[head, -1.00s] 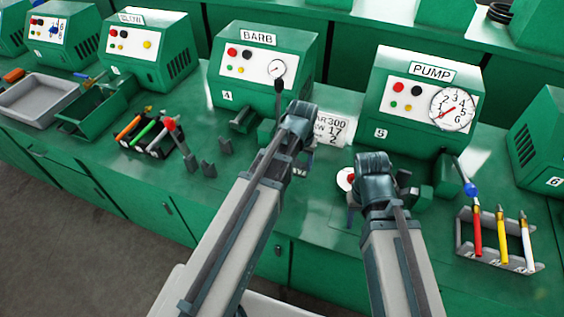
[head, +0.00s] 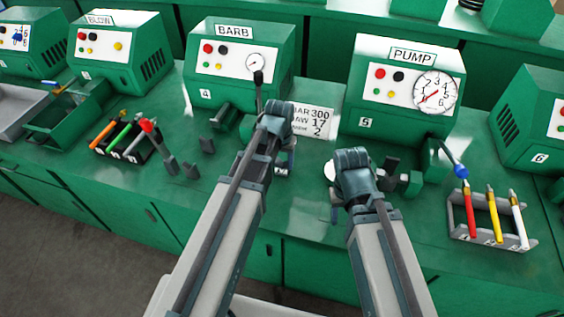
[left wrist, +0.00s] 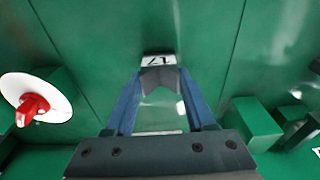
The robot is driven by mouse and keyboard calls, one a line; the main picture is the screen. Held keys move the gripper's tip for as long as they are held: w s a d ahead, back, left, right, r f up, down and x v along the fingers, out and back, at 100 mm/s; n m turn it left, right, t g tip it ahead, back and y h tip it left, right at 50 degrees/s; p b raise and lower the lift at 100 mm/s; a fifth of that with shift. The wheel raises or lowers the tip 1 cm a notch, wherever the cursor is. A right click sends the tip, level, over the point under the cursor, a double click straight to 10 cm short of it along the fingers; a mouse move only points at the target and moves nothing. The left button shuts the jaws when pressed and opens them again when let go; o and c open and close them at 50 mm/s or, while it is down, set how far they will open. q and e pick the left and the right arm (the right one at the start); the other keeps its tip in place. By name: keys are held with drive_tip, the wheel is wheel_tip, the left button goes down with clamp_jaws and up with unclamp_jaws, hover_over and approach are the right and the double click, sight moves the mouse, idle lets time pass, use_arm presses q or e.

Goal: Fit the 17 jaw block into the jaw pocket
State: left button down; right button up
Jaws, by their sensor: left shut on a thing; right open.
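My left gripper (left wrist: 160,80) is shut on the 17 jaw block (left wrist: 158,61), a grey block with a notched side and a white face whose "17" appears upside down in the left wrist view. In the head view my left gripper (head: 284,152) is over the bench in front of the BARB machine (head: 240,65); its arm hides most of the block there. I cannot pick out the jaw pocket clearly. My right gripper (head: 345,165) is open and seems empty, beside a white disc (head: 331,180). That disc carries a red knob (left wrist: 32,108) in the left wrist view.
A white card (head: 314,122) reads 300, 17 and 2. A green block (left wrist: 253,124) shows right in the left wrist view. The PUMP machine (head: 407,90) and a rack of coloured tools (head: 490,240) are to the right.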

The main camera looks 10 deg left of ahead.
use_arm(q)
drive_tip(key=shift+f, duration=0.2)
use_arm(e)
drive_tip(key=shift+f, duration=0.2)
use_arm(q)
drive_tip(key=shift+c, duration=1.2)
unclamp_jaws()
drive_tip(key=shift+r, duration=0.1)
use_arm(e)
drive_tip(key=shift+r, duration=0.1)
use_arm(q)
drive_tip(key=shift+r, duration=0.15)
use_arm(e)
drive_tip(key=shift+r, duration=0.15)
